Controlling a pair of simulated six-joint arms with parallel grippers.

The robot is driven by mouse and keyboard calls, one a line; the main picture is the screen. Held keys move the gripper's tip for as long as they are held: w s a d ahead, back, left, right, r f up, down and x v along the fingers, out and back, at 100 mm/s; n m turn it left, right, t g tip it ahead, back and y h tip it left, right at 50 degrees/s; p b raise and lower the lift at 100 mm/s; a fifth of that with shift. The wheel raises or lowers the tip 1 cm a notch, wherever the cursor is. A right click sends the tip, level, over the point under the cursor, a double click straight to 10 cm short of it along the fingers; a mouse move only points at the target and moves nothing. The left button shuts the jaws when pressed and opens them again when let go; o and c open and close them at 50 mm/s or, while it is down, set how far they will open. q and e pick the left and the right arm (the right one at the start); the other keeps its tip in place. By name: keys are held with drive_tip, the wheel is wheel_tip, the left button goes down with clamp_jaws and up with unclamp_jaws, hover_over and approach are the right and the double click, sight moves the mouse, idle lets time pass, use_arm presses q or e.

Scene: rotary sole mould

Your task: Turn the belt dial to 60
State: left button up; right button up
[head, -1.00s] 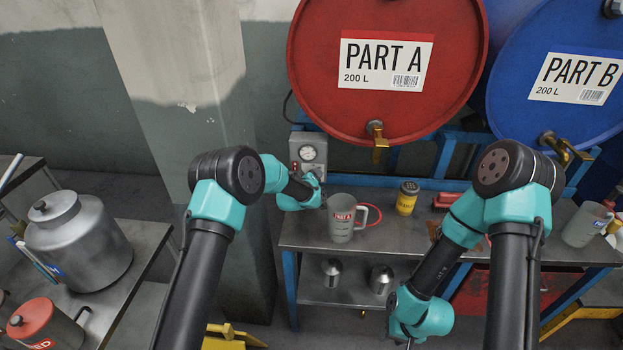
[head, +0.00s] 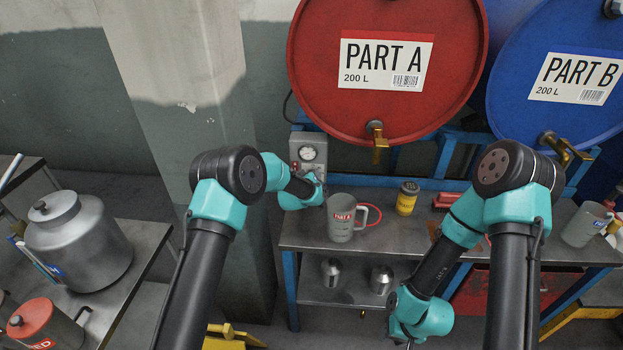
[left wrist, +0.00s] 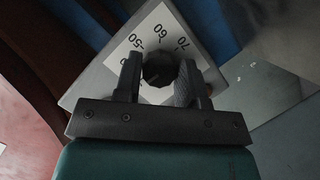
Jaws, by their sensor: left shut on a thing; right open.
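The black belt dial (left wrist: 159,68) sits on a white scale plate (left wrist: 150,40) in the left wrist view, with 50, 60 and 70 legible around it. My left gripper (left wrist: 160,84) is shut on the dial, one finger on each side. I cannot make out a pointer mark or the dial's setting. In the head view, my left wrist covers the dial below the grey gauge box (head: 308,150). My right gripper (head: 408,344) hangs low at the bottom edge, in front of the bench, mostly cut off; it is open.
A grey PART A jug (head: 342,222) stands on the metal bench (head: 390,253), close to my left wrist. A yellow can (head: 407,198) stands behind it. The red drum (head: 385,105), with its brass tap (head: 378,148), hangs above. A side table with a large metal pot (head: 78,240) is at left.

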use_arm(q)
drive_tip(key=shift+d+m+y, duration=0.1)
drive_tip(key=shift+m+y, duration=1.2)
drive_tip(key=shift+m, duration=0.7)
drive_tip(key=o, duration=0.9)
drive_tip(key=shift+o, duration=0.2)
drive_tip(key=shift+s+r, duration=0.1)
drive_tip(key=shift+s, duration=0.05)
drive_tip(key=v, duration=1.7)
drive_tip(key=shift+r, duration=0.3)
